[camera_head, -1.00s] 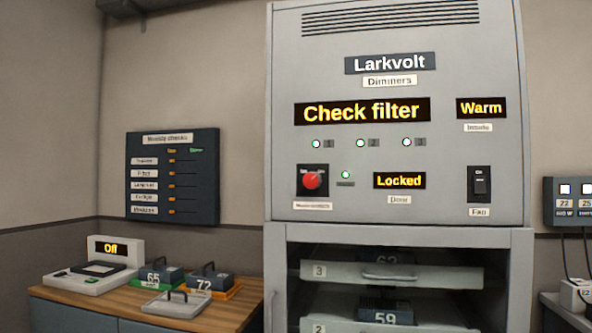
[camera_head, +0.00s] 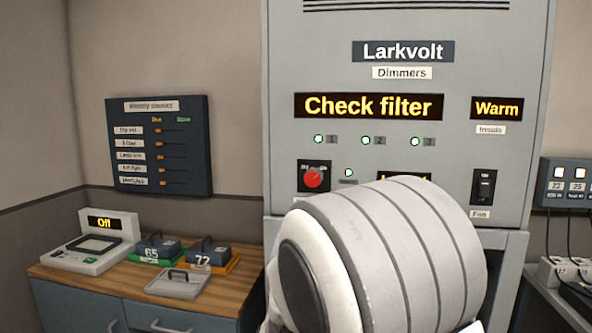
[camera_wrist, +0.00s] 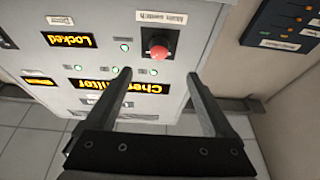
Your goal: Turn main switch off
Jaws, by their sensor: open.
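The main switch (camera_head: 313,179) is a red round knob on a black plate, low on the left of the grey Larkvolt dimmer cabinet (camera_head: 450,70). The marks on its plate are too small to read. A lit light (camera_head: 348,172) is beside it. In the wrist view, which is upside down, the red knob (camera_wrist: 158,50) shows with its "Main switch" label (camera_wrist: 161,17). My gripper (camera_wrist: 157,76) is open and empty. Its fingertips point towards the cabinet face, and the knob appears between and beyond them, apparently untouched. In the head view my arm hides the gripper.
The cabinet reads "Check filter" (camera_head: 368,106) and "Warm" (camera_head: 497,108). A fan switch (camera_head: 483,187) is on the right. A dark weekly checks board (camera_head: 160,147) hangs on the left wall. A wooden counter (camera_head: 110,284) holds numbered blocks and a device reading "Off" (camera_head: 104,223).

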